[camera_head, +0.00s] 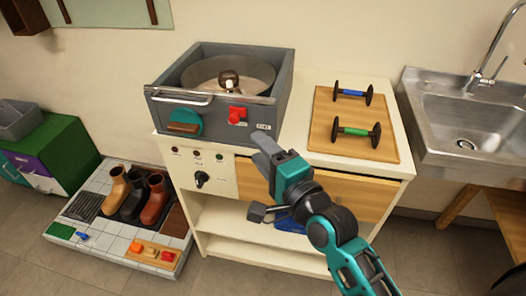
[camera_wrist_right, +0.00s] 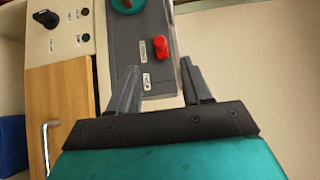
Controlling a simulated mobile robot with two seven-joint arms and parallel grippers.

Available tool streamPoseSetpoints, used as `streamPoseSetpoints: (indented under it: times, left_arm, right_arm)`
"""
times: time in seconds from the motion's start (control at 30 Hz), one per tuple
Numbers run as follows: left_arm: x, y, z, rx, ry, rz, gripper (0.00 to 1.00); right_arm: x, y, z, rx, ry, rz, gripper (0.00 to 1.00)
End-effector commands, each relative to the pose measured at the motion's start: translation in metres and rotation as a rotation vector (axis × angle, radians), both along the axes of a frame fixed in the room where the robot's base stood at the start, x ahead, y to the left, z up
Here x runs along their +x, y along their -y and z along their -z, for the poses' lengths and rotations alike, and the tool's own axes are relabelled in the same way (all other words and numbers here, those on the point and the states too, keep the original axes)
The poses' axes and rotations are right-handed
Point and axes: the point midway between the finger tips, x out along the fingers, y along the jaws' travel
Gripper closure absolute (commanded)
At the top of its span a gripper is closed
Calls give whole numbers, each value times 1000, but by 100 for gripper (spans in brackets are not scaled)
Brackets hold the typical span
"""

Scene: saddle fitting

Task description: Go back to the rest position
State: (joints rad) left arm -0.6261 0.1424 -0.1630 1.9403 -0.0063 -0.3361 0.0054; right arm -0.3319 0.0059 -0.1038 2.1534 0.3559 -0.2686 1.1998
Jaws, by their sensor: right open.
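My right gripper (camera_head: 268,150) is open and empty in front of the cabinet, just below the front right corner of the grey machine (camera_head: 215,132). In the right wrist view its two fingers (camera_wrist_right: 158,82) stand apart with nothing between them. Beyond them are the machine's grey front panel and a red switch (camera_wrist_right: 160,46). The red switch (camera_head: 237,116) also shows in the head view, up and left of the fingertips. Whether the fingers touch the panel I cannot tell. My left gripper is not in view.
The cream cabinet (camera_head: 225,222) carries the machine and a wooden board (camera_head: 326,138) with two small dumbbell-shaped pieces. A steel sink (camera_head: 470,120) stands at the right. A tiled platform (camera_head: 88,232) with boots is on the floor at the left. Bare floor shows at the front.

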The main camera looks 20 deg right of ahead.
Motion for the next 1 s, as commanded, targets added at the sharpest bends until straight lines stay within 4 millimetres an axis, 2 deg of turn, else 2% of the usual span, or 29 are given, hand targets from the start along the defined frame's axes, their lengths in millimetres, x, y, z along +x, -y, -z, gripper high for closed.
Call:
streamPoseSetpoints:
  times: [0.33, 0.43, 0.57, 0.7, 0.8, 0.9, 1.0]
  left_arm:
    - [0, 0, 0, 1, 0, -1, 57]
    - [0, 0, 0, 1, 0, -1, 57]
    - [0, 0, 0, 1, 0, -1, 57]
    - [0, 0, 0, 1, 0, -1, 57]
    - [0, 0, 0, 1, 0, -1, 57]
    - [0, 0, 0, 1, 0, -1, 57]
    - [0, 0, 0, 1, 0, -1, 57]
  right_arm:
    - [0, 0, 2, -8, -3, -1, 51]
    - [-4, 0, 15, -90, -21, -5, 51]
    - [-20, 0, 60, -380, -78, -36, 51]
    - [-52, 3, 123, -824, -142, -138, 51]
    - [-78, 6, 163, -1117, -169, -243, 51]
    - [-102, 10, 192, -1350, -176, -349, 51]
    - [-119, 14, 211, -1505, -172, -431, 51]
